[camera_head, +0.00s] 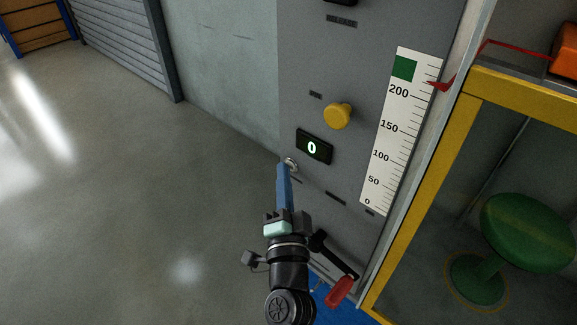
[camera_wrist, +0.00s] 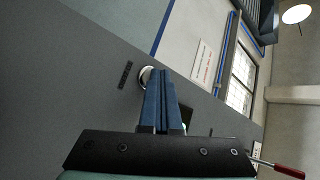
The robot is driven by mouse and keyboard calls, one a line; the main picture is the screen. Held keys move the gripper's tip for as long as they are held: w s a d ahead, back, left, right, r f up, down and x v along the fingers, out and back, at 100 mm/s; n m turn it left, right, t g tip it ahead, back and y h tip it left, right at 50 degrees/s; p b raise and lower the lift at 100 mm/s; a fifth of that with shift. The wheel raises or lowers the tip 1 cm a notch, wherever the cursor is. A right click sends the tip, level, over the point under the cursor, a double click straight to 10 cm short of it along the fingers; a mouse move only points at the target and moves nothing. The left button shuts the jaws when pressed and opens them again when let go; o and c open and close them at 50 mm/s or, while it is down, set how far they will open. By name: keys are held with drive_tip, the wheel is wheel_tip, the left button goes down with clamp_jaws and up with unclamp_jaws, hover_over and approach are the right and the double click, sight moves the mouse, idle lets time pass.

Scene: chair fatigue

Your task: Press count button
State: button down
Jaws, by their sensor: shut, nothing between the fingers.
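A small round silver-white button (camera_head: 291,163) sits on the grey machine panel (camera_head: 300,80), just below and left of a black counter display (camera_head: 314,147) that reads 0. My gripper (camera_head: 284,167) is shut and empty, its long blue fingers together, with the tips at the button in the head view. In the wrist view, the button (camera_wrist: 146,77) shows partly behind and left of the fingertips (camera_wrist: 168,74). The fingers cover part of it, and I cannot tell whether they touch it. The display (camera_wrist: 189,117) is mostly hidden behind the fingers there.
A yellow knob (camera_head: 338,116) juts out above the display. A white scale (camera_head: 399,130) is right of it. A red-handled lever (camera_head: 339,291) stands low, right of my arm. A yellow frame (camera_head: 420,200) encloses a green stool (camera_head: 525,232). Floor at left is clear.

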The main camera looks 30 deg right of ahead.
idle(0.3)
drive_tip(key=shift+s+a+p, duration=0.3)
drive_tip(key=shift+a+p, duration=0.25)
drive_tip(key=shift+a, duration=0.15)
drive_tip(key=shift+s+a+p, duration=0.3)
drive_tip(key=shift+a+p, duration=0.25)
drive_tip(key=shift+a, duration=0.25)
drive_tip(key=shift+s+a+p, duration=0.25)
drive_tip(key=shift+a+p, duration=0.3)
drive_tip(key=shift+a, duration=0.25)
drive_tip(key=shift+s+a+p, duration=0.3)
drive_tip(key=shift+a+p, duration=0.25)
drive_tip(key=shift+a, duration=0.25)
